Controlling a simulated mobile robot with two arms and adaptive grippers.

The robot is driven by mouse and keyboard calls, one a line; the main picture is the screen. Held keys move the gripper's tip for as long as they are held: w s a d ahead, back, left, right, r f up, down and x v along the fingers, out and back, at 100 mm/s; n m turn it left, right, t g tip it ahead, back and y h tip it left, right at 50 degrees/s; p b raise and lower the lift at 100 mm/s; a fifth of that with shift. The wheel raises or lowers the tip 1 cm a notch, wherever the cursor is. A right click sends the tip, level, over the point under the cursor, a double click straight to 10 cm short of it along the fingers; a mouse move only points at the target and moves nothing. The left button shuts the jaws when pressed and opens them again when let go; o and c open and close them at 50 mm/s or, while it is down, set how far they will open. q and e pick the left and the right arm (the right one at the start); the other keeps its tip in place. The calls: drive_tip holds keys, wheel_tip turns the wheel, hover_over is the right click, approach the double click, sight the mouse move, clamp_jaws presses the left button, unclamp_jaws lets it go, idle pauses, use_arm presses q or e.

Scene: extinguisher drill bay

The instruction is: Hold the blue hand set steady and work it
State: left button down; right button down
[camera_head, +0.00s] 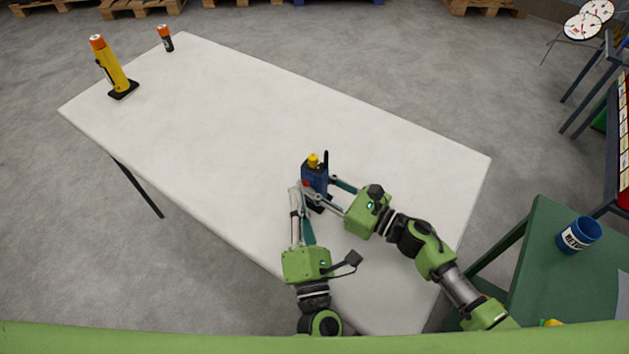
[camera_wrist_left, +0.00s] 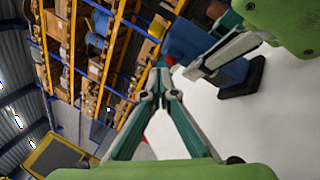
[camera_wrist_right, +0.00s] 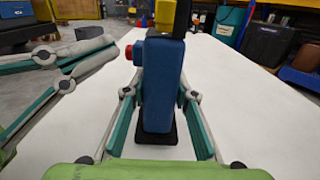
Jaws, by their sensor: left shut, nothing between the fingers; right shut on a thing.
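The blue hand set (camera_head: 318,180) stands upright on its black foot on the white table (camera_head: 250,120). It has a yellow knob on top, a black aerial and a red button (camera_wrist_right: 128,52) on its side. My right gripper (camera_head: 317,191) is shut on the blue body, one finger on each side, as the right wrist view shows (camera_wrist_right: 163,95). My left gripper (camera_head: 298,188) is shut and empty beside the set. In the left wrist view its joined tips (camera_wrist_left: 163,78) are close to the red button (camera_wrist_left: 170,59). I cannot tell whether they touch it.
A yellow cylinder with an orange top (camera_head: 112,68) stands on a black base at the table's far left, near a small black-and-orange one (camera_head: 166,42). A blue cup (camera_head: 579,234) is on the green side table (camera_head: 530,275) at right. The table's middle is clear.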

idle(0.4)
use_arm(q)
drive_tip(key=shift+w+d, duration=0.2)
drive_tip(key=shift+w, duration=0.2)
idle(0.4)
drive_tip(key=shift+s, duration=0.1)
drive_tip(key=shift+s+a, duration=0.2)
drive_tip(key=shift+s, duration=0.1)
drive_tip(key=shift+s+a, duration=0.1)
drive_tip(key=s+a, duration=0.2)
drive_tip(key=s, duration=0.1)
drive_tip(key=s+a, duration=0.1)
drive_tip(key=shift+s+a, duration=0.1)
drive_tip(key=shift+s, duration=0.3)
use_arm(e)
drive_tip(key=c, duration=1.6)
unclamp_jaws()
